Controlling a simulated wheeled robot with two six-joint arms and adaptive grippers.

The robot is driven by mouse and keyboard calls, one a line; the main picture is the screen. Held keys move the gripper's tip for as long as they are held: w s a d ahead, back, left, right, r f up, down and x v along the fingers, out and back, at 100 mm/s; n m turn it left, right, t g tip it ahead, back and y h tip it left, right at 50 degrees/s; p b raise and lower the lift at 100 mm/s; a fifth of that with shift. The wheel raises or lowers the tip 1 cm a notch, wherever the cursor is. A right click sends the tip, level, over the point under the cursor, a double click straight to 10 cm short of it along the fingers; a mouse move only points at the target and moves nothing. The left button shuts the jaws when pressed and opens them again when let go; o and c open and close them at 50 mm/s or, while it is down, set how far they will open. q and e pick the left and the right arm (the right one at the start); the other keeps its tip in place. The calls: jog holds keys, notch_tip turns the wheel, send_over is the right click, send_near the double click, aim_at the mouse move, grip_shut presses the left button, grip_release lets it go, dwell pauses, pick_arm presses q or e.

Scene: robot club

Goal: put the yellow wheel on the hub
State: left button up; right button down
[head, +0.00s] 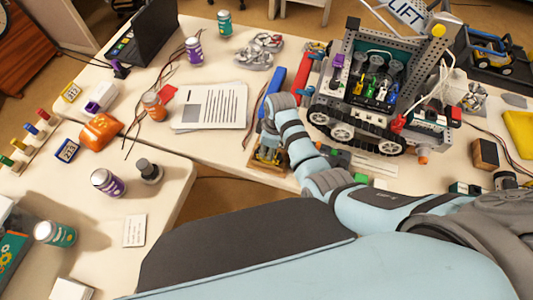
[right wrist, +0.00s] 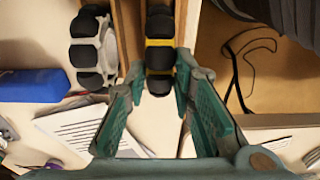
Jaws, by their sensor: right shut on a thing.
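The yellow wheel (right wrist: 159,42) has a yellow rim with black rollers. In the head view my right gripper (head: 269,140) points down at a small wooden holder (head: 262,170), and my wrist covers most of the wheel. Wooden strips (right wrist: 131,30) flank the wheel in the right wrist view. I cannot make out the hub. My left gripper is not in view.
A tracked robot (head: 375,85) with a LIFT sign stands right of my right gripper. A grey wheel with black rollers (right wrist: 92,45) and a blue object (right wrist: 33,85) are close by. Printed paper (head: 212,106) lies left. A gap separates the tables.

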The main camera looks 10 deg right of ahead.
jog(key=shift+r+p, duration=1.15)
jog(key=shift+r, duration=1.7)
